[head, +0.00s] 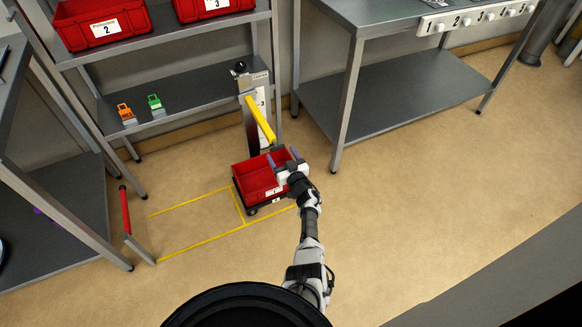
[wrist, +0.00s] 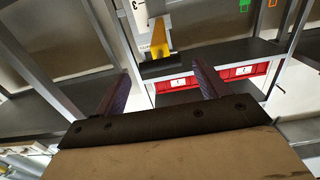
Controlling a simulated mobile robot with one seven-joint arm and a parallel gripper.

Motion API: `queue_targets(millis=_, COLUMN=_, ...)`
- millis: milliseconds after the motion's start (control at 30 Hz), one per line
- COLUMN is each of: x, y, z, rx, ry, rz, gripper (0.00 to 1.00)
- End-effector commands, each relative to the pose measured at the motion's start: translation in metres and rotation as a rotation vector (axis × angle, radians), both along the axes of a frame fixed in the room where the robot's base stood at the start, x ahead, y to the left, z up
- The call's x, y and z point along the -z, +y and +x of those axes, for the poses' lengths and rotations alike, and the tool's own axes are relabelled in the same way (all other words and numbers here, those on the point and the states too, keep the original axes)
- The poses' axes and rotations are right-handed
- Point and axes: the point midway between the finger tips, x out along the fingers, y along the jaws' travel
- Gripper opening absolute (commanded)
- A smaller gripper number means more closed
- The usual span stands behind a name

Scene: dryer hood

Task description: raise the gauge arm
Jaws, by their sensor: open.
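The gauge arm looks to be the yellow bar (head: 261,119), fixed to a grey post (head: 251,135) with a white numbered plate. In the head view it slants from the post toward the front right; its true tilt is hard to tell. It also shows in the wrist view as a yellow bar (wrist: 160,40), beyond my fingers. My gripper (head: 283,158) is open and empty, with two purple fingers apart. In the head view it appears at the right side of a red bin, in front of the bar's free end and apart from it. My fingers show in the wrist view (wrist: 161,80).
The red bin (head: 255,180) stands on a low dark base by yellow floor lines. A shelf (head: 190,85) behind left holds red bins (head: 103,22), an orange item (head: 126,114) and a green item (head: 155,104). A metal table (head: 375,12) stands right. The right floor is clear.

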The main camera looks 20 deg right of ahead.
Motion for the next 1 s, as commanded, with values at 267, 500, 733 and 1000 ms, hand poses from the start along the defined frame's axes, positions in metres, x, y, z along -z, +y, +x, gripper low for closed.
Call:
queue_targets(millis=267, x=-0.004, y=-0.003, z=-0.06, rx=0.004, ry=-0.002, rz=0.003, gripper=0.73)
queue_targets(millis=500, x=-0.002, y=-0.003, z=-0.088, rx=0.001, ry=-0.001, rz=0.001, gripper=0.73)
queue_targets(millis=733, x=-0.001, y=-0.002, z=-0.093, rx=-0.002, ry=-0.002, rz=0.0, gripper=0.73)
queue_targets(millis=1000, x=-0.001, y=-0.002, z=-0.092, rx=-0.001, ry=-0.002, rz=0.0, gripper=0.73)
